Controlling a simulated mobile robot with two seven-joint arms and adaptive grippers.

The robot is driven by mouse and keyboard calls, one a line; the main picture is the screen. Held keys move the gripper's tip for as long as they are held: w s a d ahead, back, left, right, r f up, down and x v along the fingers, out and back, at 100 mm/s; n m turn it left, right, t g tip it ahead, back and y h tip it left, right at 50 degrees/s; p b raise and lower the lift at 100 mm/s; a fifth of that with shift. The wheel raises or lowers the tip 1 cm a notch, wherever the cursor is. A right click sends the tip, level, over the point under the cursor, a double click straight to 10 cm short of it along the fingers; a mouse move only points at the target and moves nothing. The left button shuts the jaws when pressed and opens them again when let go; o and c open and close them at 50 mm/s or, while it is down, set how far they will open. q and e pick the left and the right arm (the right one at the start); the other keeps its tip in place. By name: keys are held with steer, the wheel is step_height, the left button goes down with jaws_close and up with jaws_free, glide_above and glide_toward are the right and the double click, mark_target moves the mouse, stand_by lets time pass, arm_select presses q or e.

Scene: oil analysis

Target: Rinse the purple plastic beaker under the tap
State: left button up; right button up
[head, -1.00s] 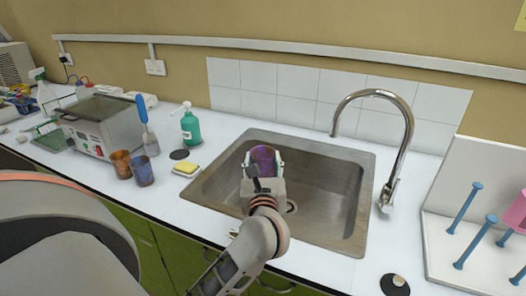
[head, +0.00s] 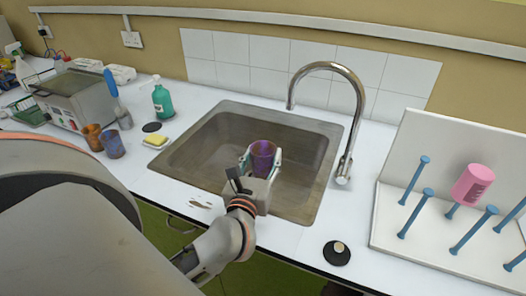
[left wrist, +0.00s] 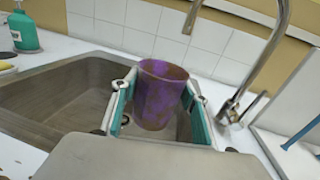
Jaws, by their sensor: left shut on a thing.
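The purple plastic beaker (head: 262,156) is upright over the sink (head: 172,158), with brownish smears on its wall in the left wrist view (left wrist: 160,92). My left gripper (head: 261,165) is shut on it, with a teal-lined finger on each side. The chrome tap (head: 355,120) stands at the sink's right rear, and its spout end is behind and above the beaker in the head view. The tap also shows at the right of the left wrist view (left wrist: 262,60). I see no water running. My right gripper is not in view.
A drying rack (head: 405,235) with blue pegs and a pink beaker (head: 473,185) stands right of the sink. A round black knob (head: 337,253) is at the front edge. A sponge (head: 157,140), green bottle (head: 162,101), two dirty beakers (head: 113,144) and a grey machine (head: 78,98) are left.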

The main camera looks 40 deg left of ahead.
arm_select(q)
steer(key=shift+w+f, duration=0.25)
steer(key=shift+w, duration=0.8)
steer(key=shift+w+f+b, duration=0.15)
steer(key=shift+w+b, duration=0.1)
steer(key=shift+w, duration=0.5)
steer(key=shift+w+f+b, duration=0.15)
steer(key=shift+w+b, duration=0.05)
steer(key=shift+w, duration=0.55)
steer(key=w+f+b, duration=0.1)
steer(key=w+b, duration=0.1)
steer(key=w, duration=0.6)
steer(key=shift+w+d+f, duration=0.25)
steer(key=shift+w+f, duration=0.1)
steer(key=shift+w, duration=0.05)
